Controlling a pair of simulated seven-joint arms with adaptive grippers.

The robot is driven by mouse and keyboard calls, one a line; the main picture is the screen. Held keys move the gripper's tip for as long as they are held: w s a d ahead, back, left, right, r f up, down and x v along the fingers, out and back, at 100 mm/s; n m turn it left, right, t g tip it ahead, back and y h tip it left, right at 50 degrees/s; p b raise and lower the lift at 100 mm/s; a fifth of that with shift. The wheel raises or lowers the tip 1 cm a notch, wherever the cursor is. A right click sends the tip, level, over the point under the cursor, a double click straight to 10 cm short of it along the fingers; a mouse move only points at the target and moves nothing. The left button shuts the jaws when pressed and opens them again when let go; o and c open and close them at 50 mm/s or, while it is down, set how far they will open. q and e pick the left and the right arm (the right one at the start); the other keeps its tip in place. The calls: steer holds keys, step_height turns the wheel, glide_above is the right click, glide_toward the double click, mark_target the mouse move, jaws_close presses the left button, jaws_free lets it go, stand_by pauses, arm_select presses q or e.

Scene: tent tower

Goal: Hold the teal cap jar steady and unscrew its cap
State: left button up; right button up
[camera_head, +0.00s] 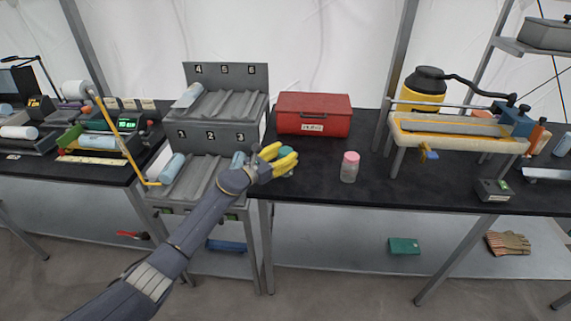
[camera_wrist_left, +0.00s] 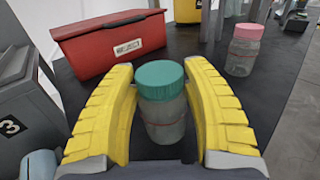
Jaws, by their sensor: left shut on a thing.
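The teal cap jar (camera_wrist_left: 164,115) stands upright on the dark table, a clear jar with a teal cap (camera_wrist_left: 158,78) on it. My left gripper (camera_wrist_left: 163,108) has its yellow fingers on either side of the jar and is shut on it. In the head view my left gripper (camera_head: 279,160) hides most of the jar, and only a bit of its teal cap (camera_head: 287,150) shows. My right gripper is not in view.
A jar with a pink cap (camera_head: 349,167) stands on the table to the right. A red box (camera_head: 313,114) sits behind the teal cap jar. A grey numbered rack (camera_head: 224,133) stands close on the left. The table front between the pink cap jar and the right-hand device is clear.

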arm_select(q)
steer(key=c, duration=0.4)
steer(key=shift+r, duration=0.1)
steer(key=shift+r, duration=0.45)
jaws_close()
step_height(320, 180, up, 19)
steer(key=shift+o, duration=0.7)
jaws_free()
jaws_close()
